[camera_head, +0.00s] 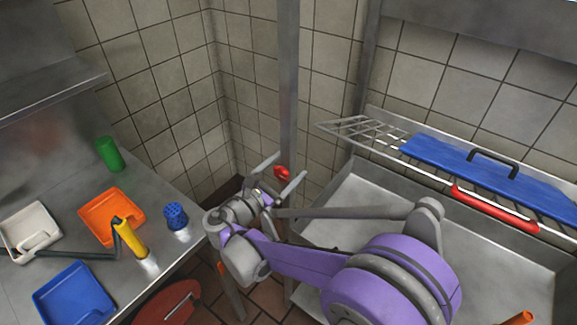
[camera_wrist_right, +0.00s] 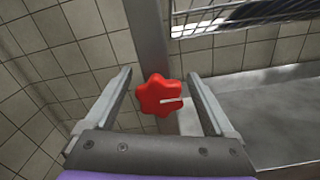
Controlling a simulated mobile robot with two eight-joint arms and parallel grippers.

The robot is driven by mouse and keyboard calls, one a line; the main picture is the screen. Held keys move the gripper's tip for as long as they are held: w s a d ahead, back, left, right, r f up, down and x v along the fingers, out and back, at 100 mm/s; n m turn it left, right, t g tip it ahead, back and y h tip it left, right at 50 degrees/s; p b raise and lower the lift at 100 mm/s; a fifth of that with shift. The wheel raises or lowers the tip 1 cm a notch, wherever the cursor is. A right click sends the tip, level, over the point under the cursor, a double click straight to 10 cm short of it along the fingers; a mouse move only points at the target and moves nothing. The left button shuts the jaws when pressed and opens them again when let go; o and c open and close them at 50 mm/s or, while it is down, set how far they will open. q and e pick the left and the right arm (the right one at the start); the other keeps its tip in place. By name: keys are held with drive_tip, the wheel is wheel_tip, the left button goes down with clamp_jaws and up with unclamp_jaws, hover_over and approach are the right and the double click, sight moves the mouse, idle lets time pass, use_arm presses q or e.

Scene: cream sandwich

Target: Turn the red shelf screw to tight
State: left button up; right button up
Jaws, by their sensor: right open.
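The red shelf screw (camera_head: 282,173) is a small star-shaped knob on the upright metal post (camera_head: 288,90) in the middle of the head view. In the right wrist view the red screw (camera_wrist_right: 160,96) shows face on, with a pale line on it pointing right. My right gripper (camera_head: 281,173) is open, with one finger on each side of the screw. In the right wrist view the fingers (camera_wrist_right: 163,80) stand apart from the knob, with a gap on both sides. My left gripper is not in view.
A wire shelf (camera_head: 360,127) carries a blue board (camera_head: 470,165) at the right, above a metal sink (camera_head: 340,200). A steel counter (camera_head: 75,190) at the left holds orange, white and blue trays, a green cylinder (camera_head: 110,154), a blue holder (camera_head: 175,217) and a yellow-handled tool (camera_head: 131,241).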

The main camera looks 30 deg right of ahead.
drive_tip(key=v, duration=0.9)
drive_tip(key=shift+s+a+b, duration=0.2)
drive_tip(key=shift+a+b, duration=0.15)
